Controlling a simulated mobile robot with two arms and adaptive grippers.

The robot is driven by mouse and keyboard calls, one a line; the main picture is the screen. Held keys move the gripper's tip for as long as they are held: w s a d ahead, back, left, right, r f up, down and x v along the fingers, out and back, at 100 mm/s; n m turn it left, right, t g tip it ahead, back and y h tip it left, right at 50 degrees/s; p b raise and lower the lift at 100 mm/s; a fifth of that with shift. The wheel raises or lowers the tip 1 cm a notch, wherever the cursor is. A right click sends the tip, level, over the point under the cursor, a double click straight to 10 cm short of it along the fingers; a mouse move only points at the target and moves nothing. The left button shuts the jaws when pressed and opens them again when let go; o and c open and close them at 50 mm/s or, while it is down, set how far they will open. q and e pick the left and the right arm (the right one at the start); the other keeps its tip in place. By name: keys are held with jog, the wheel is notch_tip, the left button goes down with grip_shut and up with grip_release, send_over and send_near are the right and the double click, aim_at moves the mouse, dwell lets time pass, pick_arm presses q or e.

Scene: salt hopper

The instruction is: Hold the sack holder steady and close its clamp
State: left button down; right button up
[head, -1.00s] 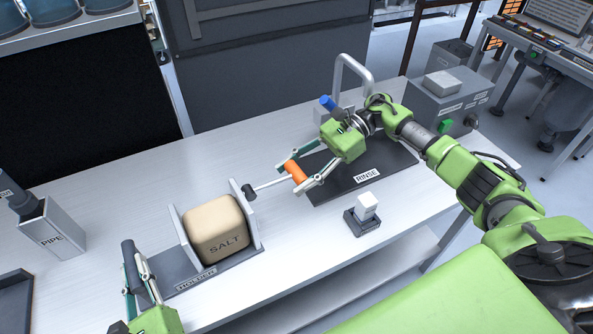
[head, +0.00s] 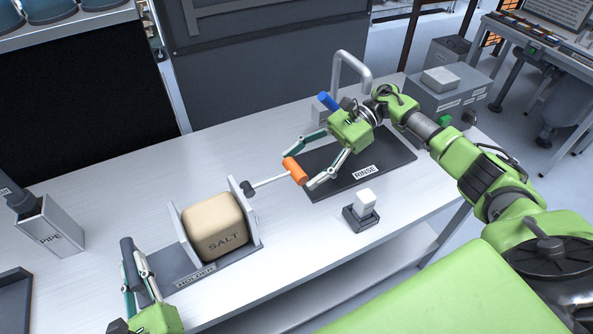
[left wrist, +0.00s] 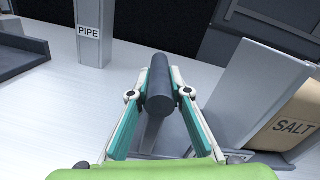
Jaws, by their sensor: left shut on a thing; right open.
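The sack holder is a grey base with two upright plates (head: 245,212), standing on the white bench. A tan sack marked SALT (head: 214,229) sits between the plates. The clamp lever with an orange handle (head: 295,170) sticks out to the right from the right plate. My left gripper (head: 131,262) is shut on the dark upright grip post at the holder's left end. The left wrist view shows the dark grip (left wrist: 160,88) between the fingers. My right gripper (head: 298,168) is open, its fingers on either side of the orange handle, with gaps to it.
A dark mat marked RINSE (head: 372,172) with a tap (head: 352,72) lies under and behind my right gripper. A small block on a dark stand (head: 363,213) is at the front. A PIPE box (head: 48,230) stands at the left.

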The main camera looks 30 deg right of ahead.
pick_arm(q)
jog(key=shift+s+f, duration=0.2)
jog(key=shift+f, duration=0.45)
pick_arm(e)
jog(key=v, duration=0.5)
jog(key=shift+f, duration=0.1)
pick_arm(q)
jog(key=c, duration=2.1)
grip_release()
jog(key=o, duration=0.3)
jog(key=shift+w, duration=0.1)
jog(key=shift+w+r, duration=0.15)
pick_arm(e)
jog(key=shift+w, duration=0.1)
pick_arm(q)
jog(key=s, duration=0.8)
jog(key=s+d, duration=0.1)
jog(key=s, duration=0.3)
jog(key=shift+s, duration=0.15)
